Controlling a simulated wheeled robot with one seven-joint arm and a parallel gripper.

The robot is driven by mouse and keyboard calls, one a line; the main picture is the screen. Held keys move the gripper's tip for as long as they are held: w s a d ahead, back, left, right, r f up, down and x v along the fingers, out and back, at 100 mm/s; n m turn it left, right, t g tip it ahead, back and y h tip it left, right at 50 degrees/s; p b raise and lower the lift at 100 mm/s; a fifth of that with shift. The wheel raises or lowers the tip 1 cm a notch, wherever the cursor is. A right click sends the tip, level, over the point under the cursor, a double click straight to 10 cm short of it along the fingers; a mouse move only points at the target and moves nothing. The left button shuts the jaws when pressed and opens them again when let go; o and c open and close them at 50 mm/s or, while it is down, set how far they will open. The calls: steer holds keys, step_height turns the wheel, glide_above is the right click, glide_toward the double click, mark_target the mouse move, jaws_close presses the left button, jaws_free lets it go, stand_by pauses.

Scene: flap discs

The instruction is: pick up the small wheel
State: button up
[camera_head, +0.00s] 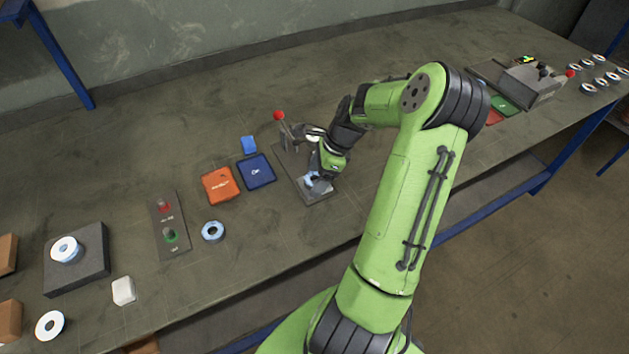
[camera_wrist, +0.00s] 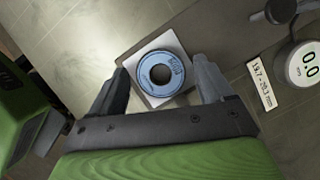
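A small blue wheel (camera_wrist: 150,81) with a dark centre hole lies flat on a pale square plate (camera_wrist: 178,44) of the measuring stand, in the wrist view. My gripper (camera_wrist: 161,68) is open, with one finger on each side of the wheel and a visible gap to it. I cannot tell the height of the fingertips above it. In the head view my gripper (camera_head: 316,177) is low over the dark base of the measuring stand (camera_head: 318,197), and only a bit of pale blue shows beneath it.
A dial gauge reading 0.0 (camera_wrist: 307,66) stands at the right, beside a label (camera_wrist: 263,87). A red-knobbed lever (camera_head: 279,116) rises behind my gripper. Other wheels lie left (camera_head: 213,231), on a dark block (camera_head: 66,249) and near the front (camera_head: 50,325). Orange (camera_head: 218,185) and blue (camera_head: 256,171) trays are nearby.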

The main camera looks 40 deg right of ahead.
steer(key=c, duration=1)
steer(key=shift+o, duration=0.2)
step_height(320, 180, up, 10)
steer(key=p, duration=0.3)
